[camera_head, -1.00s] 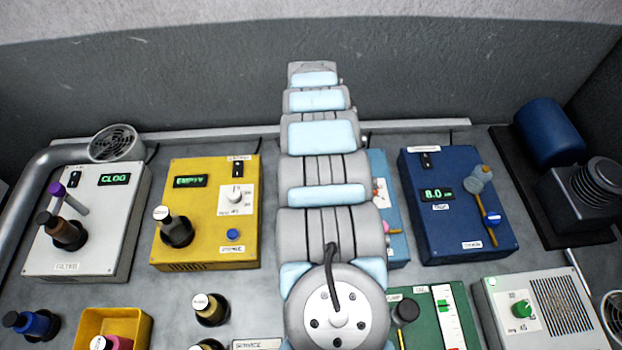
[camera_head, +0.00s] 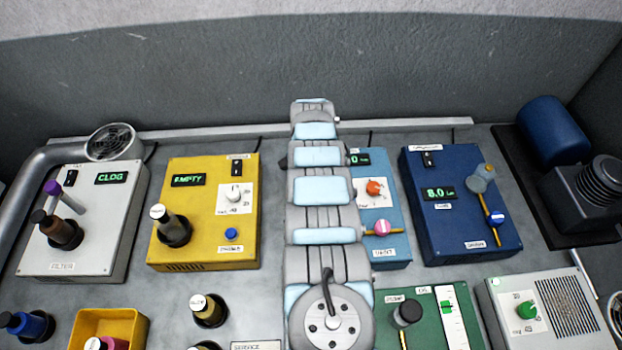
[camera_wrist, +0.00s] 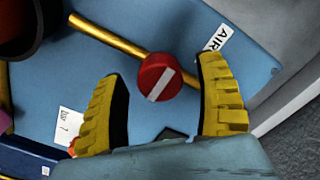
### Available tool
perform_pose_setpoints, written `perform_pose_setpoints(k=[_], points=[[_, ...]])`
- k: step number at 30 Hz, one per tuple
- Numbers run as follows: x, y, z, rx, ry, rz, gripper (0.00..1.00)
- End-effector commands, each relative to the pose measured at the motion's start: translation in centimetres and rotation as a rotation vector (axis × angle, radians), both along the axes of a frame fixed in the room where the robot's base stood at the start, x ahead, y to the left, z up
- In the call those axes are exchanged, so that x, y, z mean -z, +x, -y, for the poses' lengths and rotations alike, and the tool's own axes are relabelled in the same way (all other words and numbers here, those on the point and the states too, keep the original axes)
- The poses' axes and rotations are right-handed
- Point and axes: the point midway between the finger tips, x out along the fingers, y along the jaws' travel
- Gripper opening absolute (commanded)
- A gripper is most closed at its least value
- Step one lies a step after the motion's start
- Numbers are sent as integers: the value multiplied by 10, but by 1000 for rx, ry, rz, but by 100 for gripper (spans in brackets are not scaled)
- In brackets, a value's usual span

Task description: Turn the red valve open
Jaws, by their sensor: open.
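The red valve (camera_wrist: 160,77) shows in the wrist view as a round red cap with a white stripe. It sits on a brass pipe (camera_wrist: 115,38) on a light-blue panel, beside an AIR label. The stripe lies across the pipe's direction. My gripper (camera_wrist: 163,71) is open, its yellow fingers left and right of the valve in the picture, with gaps on both sides. I cannot tell how far the tips are above the panel. In the head view my arm hides the red valve and my gripper; part of the light-blue box (camera_head: 388,207) shows right of the arm.
On the light-blue box, an orange-red knob (camera_head: 374,188) and a pink valve (camera_head: 382,228) show close to my arm. A yellow box (camera_head: 206,205) stands to the left, a dark blue box (camera_head: 459,222) to the right. A green panel (camera_head: 455,310) is in front.

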Motion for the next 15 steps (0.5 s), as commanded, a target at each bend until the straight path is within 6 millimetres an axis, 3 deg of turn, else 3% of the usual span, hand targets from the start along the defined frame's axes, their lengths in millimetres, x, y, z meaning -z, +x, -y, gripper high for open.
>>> perform_pose_setpoints(k=[14,15], points=[[6,1,1,1,-1,3,71],[6,1,1,1,-1,3,68]])
